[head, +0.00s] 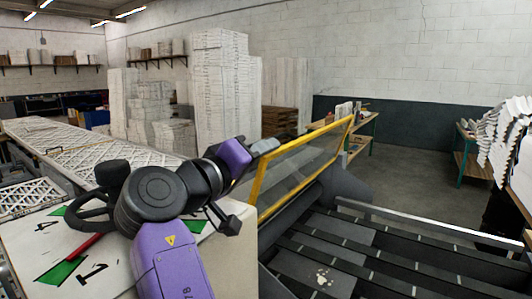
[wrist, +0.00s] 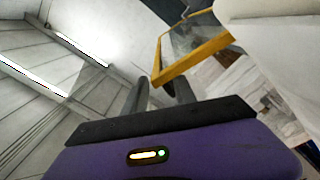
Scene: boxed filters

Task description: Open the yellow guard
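The yellow guard (head: 312,137) is a yellow frame around a clear panel. In the head view it stands up, slanting, along the left side of the dark slatted machine bed. In the wrist view its yellow frame (wrist: 192,62) shows beyond the fingers, up and to the right. My gripper (head: 268,146) is at the upper left part of the guard, close to its top bar; I cannot tell whether it touches. In the wrist view my gripper's two dark fingers (wrist: 160,92) stand apart with a gap between them and nothing seen held there.
A conveyor with white lattice filters (head: 95,160) runs back on the left. Stacked white boxes (head: 220,90) stand behind. Open floor (head: 405,165) shows at the back right.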

